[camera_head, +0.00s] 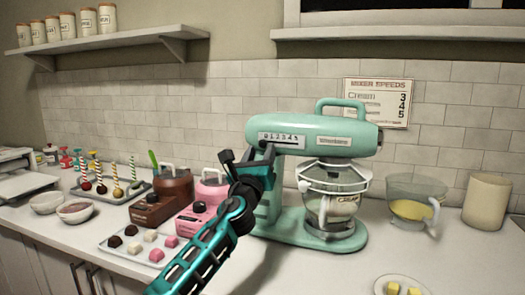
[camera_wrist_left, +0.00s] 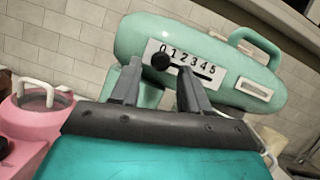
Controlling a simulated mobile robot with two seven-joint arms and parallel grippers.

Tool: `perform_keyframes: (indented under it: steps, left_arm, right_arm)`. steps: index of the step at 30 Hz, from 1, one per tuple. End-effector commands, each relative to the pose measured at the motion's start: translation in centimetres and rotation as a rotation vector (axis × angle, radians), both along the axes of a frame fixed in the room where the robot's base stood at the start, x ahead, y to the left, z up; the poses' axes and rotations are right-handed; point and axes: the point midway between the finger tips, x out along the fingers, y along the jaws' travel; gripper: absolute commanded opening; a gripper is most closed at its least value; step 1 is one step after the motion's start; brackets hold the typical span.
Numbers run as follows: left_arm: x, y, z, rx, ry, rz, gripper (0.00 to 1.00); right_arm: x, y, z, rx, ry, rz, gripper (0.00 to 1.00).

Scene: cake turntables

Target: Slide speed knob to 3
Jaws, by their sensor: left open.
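The mint-green mixer (camera_head: 318,133) stands on the counter, with a white plate numbered 0 to 5 (camera_head: 284,138) on its head. In the left wrist view the black speed knob (camera_wrist_left: 160,62) sits at the left end of its slot, under the 0. My left gripper (camera_wrist_left: 158,74) is open, with one fingertip on either side of the knob in that view. I cannot tell whether they touch it. In the head view my left gripper (camera_head: 262,152) is in front of the plate's lower left and hides the knob area. My right gripper is not in view.
A speed sign (camera_head: 378,103) hangs on the tiled wall. A pink machine (camera_head: 205,197) and a brown one (camera_head: 166,192) stand left of the mixer. A tray of sweets (camera_head: 130,252) lies before them. A glass bowl (camera_head: 414,203) stands on the right.

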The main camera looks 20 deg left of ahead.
Motion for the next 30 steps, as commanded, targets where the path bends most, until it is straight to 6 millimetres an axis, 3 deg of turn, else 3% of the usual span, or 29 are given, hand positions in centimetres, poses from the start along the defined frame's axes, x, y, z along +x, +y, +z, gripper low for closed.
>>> perform_keyframes:
  steps: [6,19,30]
  left_arm:
    - [1.9,0.1,0.7,-0.001,-0.001,0.001,0.45]
    - [2.4,0.1,1.0,0.000,0.000,0.000,0.45]
    - [2.4,0.1,0.9,0.000,0.000,0.000,0.09]
  right_arm:
    - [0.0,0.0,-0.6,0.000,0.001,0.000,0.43]
    - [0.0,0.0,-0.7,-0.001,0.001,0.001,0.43]
    - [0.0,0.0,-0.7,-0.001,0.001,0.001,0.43]
